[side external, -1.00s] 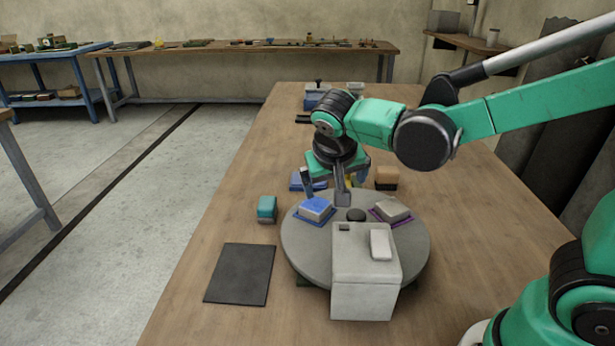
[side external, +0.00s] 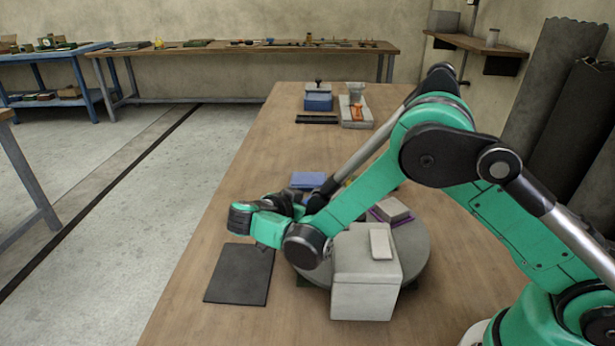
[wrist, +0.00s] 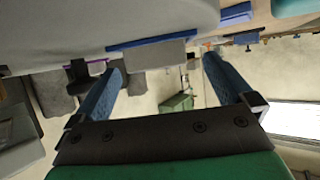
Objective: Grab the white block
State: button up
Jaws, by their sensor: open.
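A pale grey-white block (side external: 391,208) sits on a purple-edged patch on the right of the grey turntable (side external: 415,250) in the side view. A thin white slab (side external: 380,243) lies on top of a large pale box (side external: 365,285) at the turntable's front. My gripper (wrist: 162,68) is open in the wrist view, with nothing between its two blue fingers. Beyond the fingertips, a grey block (wrist: 150,55) shows against a blue strip (wrist: 155,40); I cannot tell which block it is. In the side view, my arm hides the turntable's left part.
A dark mat (side external: 239,280) lies on the wooden table at the front left. A blue flat piece (side external: 308,180) lies behind the turntable. A blue container (side external: 318,97) and a grey fixture with orange (side external: 356,108) stand farther back.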

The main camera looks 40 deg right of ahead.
jog(key=shift+w+d+f, duration=0.1)
jog(key=shift+d+f, duration=0.2)
jog(key=shift+d, duration=0.35)
jog(key=shift+c, duration=0.2)
grip_shut()
